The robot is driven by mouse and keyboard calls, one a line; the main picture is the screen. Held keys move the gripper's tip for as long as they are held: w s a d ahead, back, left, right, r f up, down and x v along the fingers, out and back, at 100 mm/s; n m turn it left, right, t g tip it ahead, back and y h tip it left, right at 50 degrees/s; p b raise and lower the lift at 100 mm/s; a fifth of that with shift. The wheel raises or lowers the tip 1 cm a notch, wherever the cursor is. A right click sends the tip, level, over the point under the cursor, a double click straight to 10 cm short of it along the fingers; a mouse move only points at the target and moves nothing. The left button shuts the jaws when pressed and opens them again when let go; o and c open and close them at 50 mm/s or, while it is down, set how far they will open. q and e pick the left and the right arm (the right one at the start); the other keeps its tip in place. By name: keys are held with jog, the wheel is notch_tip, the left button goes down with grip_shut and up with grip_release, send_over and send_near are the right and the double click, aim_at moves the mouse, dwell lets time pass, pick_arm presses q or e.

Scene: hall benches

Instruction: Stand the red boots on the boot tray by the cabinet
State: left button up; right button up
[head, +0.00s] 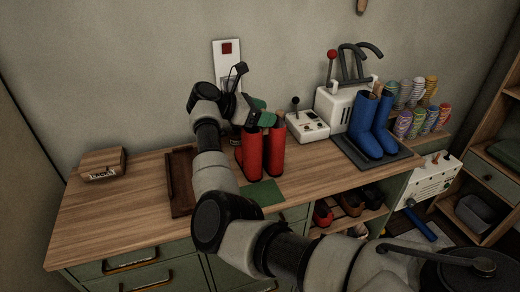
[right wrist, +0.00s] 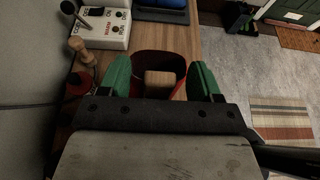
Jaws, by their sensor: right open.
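Two tall red boots stand upright side by side on the wooden bench top, the left one (head: 250,156) and the right one (head: 274,155). My right gripper (head: 256,116) is over their tops with its green fingers apart. In the right wrist view, a dark red rim (right wrist: 148,58) lies between the open fingers (right wrist: 160,80); I cannot tell whether they touch it. A dark grey tray (head: 404,160) at the right of the bench holds a pair of blue boots (head: 370,125). My left gripper is not in view.
A brown tray (head: 180,190) lies left of the red boots, partly behind my arm. A green mat (head: 264,193) lies in front of them. A white lever box (head: 307,125), a wooden box (head: 102,164) and several striped cups (head: 403,124) stand around. Bench room is free at left.

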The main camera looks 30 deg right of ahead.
jog(key=shift+x, duration=0.75)
jog(key=shift+d+f, duration=0.15)
jog(key=shift+d, duration=0.25)
jog(key=shift+a, duration=0.15)
jog(key=shift+c, duration=1)
grip_shut()
